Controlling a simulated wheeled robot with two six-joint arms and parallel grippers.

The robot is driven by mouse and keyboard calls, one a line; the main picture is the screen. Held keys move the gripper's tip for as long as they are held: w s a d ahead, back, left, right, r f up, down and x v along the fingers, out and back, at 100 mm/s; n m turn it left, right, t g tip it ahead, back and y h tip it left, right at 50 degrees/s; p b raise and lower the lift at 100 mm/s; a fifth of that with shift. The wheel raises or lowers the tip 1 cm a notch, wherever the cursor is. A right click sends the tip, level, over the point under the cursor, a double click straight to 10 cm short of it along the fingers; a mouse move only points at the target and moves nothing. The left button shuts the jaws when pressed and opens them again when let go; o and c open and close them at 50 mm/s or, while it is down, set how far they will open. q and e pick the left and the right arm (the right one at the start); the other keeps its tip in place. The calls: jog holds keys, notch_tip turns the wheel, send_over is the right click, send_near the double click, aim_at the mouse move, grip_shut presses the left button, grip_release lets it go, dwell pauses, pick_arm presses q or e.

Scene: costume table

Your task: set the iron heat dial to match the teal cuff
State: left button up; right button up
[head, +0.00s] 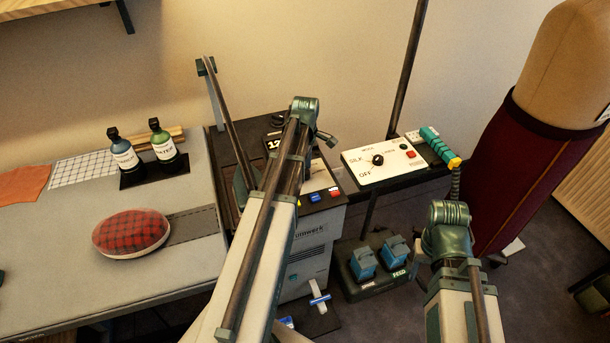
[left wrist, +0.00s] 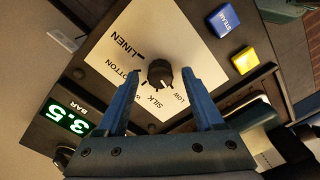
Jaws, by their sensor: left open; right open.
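In the left wrist view, a black heat dial (left wrist: 160,70) sits on a white panel (left wrist: 117,48) marked LINEN, COTTON, SILK and LOW. Its white mark points toward the SILK and LOW side. My left gripper (left wrist: 164,77) is open, its blue fingers on either side of the dial; contact cannot be told. In the head view, my left arm hides the dial and most of that panel on the grey station (head: 312,262). My right arm (head: 452,240) is at the lower right, away from this panel; its fingertips are hard to make out. I cannot identify a teal cuff.
A second white panel (head: 355,160) with a black knob (head: 377,160) stands right of the station. Beside it lies a teal handle with a yellow end (head: 436,145). Blue STEAM (left wrist: 224,22) and yellow (left wrist: 245,60) buttons are near the dial. A red plaid cushion (head: 131,232) lies left.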

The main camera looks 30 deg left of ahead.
pick_arm(q)
grip_shut()
dwell(0.4)
jog(key=shift+m, duration=0.3)
jog(key=m, duration=0.4)
jog(key=shift+m, duration=0.4)
jog(key=m, duration=1.2)
jog(key=shift+m, duration=0.4)
jog(key=m, duration=0.5)
jog(key=shift+m, duration=0.3)
